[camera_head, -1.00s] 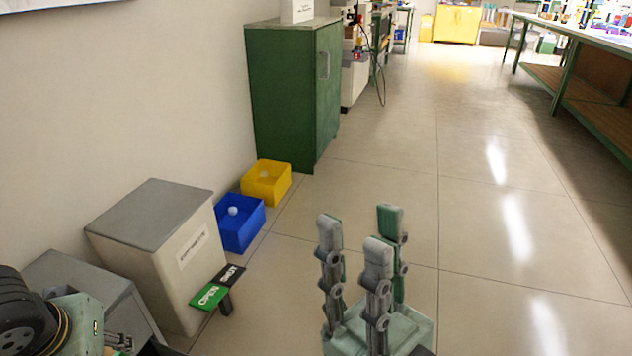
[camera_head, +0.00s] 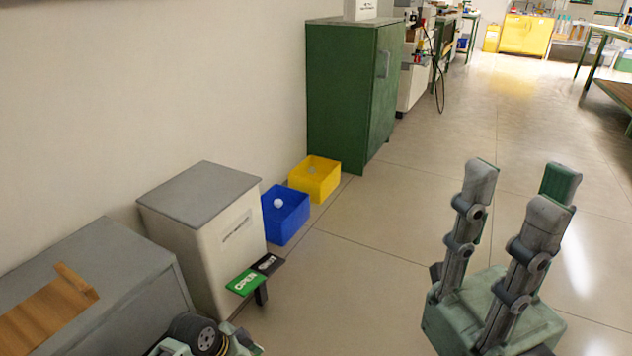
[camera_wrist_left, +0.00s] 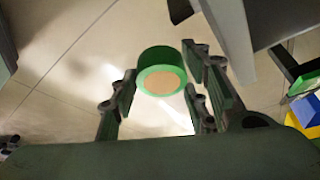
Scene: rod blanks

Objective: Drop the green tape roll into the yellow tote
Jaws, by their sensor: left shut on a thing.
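The green tape roll (camera_wrist_left: 160,57), with a tan centre, is between the fingers of my left gripper (camera_wrist_left: 162,82) in the left wrist view; the gripper is shut on it above the floor. In the head view only a part of my left arm shows at the bottom edge, and the roll does not show. The yellow tote (camera_head: 322,189) stands on the floor by the wall, beyond the blue tote, with a pale round thing inside. My right gripper (camera_head: 515,185) is open and empty, fingers up, at the right of the head view.
The blue tote (camera_head: 290,226) holds a white ball. A pale bin (camera_head: 215,245) with a grey lid and an OPEN sign (camera_head: 246,282) stand nearer. A grey box (camera_head: 110,315) with a brown board is at lower left. A green cabinet (camera_head: 345,95) stands behind. The floor to the right is clear.

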